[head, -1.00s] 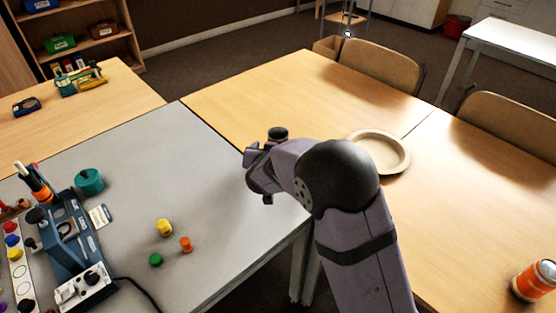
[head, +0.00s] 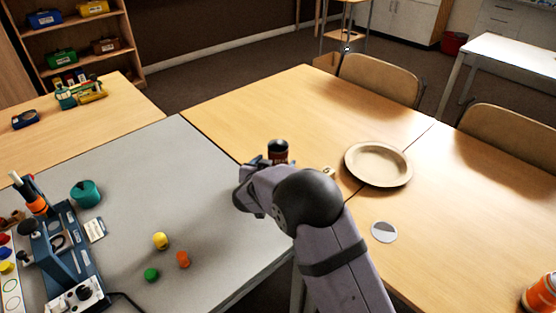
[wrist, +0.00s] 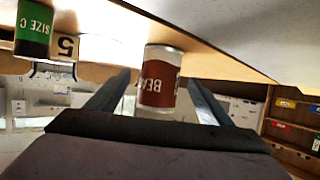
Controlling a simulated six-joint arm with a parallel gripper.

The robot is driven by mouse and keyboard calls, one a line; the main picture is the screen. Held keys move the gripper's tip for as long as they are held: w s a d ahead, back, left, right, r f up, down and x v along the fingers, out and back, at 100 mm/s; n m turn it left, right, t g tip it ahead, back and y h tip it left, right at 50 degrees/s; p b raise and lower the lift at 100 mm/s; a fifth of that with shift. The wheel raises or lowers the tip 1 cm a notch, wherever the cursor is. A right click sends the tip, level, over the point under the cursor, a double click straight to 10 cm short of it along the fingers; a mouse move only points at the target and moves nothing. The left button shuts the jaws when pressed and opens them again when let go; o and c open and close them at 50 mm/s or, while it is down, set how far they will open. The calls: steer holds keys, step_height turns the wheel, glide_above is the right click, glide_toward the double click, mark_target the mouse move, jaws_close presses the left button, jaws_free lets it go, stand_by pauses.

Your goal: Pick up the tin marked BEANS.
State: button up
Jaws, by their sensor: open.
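The tin marked BEANS (wrist: 160,82) has a red-brown label with white letters and pale metal ends. It appears upside down in the wrist view, between the two fingers of my open gripper (wrist: 158,92). I cannot tell how far the fingers reach along its sides; no grip on it shows. In the head view, a dark-topped can with a red band, which looks like this tin (head: 278,151), stands on the wooden table, just beyond my gripper (head: 258,165). My gripper and arm hide its lower part.
A green and black SIZE C cylinder (wrist: 33,30) and a block marked 5 (wrist: 65,46) stand beside the tin. A tan plate (head: 379,182), a pale disc (head: 384,232) and an orange can (head: 541,293) are to the right. The wooden table's far part is clear.

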steer(key=shift+x, duration=2.2)
steer(key=c, duration=1.1)
